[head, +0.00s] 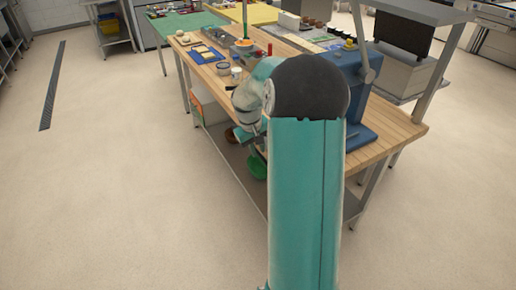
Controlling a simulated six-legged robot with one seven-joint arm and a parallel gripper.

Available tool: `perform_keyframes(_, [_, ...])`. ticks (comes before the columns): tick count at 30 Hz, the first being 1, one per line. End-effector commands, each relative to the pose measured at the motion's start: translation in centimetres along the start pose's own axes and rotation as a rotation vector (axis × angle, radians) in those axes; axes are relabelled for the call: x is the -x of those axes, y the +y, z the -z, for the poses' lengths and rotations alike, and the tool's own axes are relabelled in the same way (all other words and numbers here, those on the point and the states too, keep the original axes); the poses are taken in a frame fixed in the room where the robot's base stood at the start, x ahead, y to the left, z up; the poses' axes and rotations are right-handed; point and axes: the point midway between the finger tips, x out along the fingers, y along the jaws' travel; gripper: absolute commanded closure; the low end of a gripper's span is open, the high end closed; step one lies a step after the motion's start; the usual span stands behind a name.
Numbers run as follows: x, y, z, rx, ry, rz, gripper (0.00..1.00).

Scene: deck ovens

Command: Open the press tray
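A blue press (340,85) with a raised grey lever stands on the wooden table at its near right end, partly hidden behind my arm. Its flat blue base (360,136) shows at the right of my arm. No press tray can be told apart from the press in this view. My teal arm with its dark joint cap fills the middle of the picture. The far part of my arm bends down left of the cap, at the table's near left edge. The fingers of my gripper cannot be made out there.
The wooden table (402,122) holds cups, containers and small tools along its left and far parts. A green bowl (257,168) is on the shelf below. Grey shelving (440,75) stands close at the right. The floor (110,190) is clear at left and in front.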

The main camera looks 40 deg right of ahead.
Motion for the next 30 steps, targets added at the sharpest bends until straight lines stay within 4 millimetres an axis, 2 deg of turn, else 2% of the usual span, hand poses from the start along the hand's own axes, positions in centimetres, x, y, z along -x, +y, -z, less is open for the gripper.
perform_keyframes(7, [0.0, 0.0, -0.1, 0.000, -0.003, 0.000, 0.80])
perform_keyframes(11, [0.9, 0.0, 0.0, 0.000, -0.001, -0.001, 0.80])
perform_keyframes(14, [2.5, 0.1, 0.0, 0.000, 0.000, -0.002, 0.80])
perform_keyframes(24, [9.9, 0.0, 0.0, 0.000, 0.002, -0.002, 0.80])
perform_keyframes(30, [12.9, 0.0, 0.0, 0.000, -0.001, 0.000, 0.80])
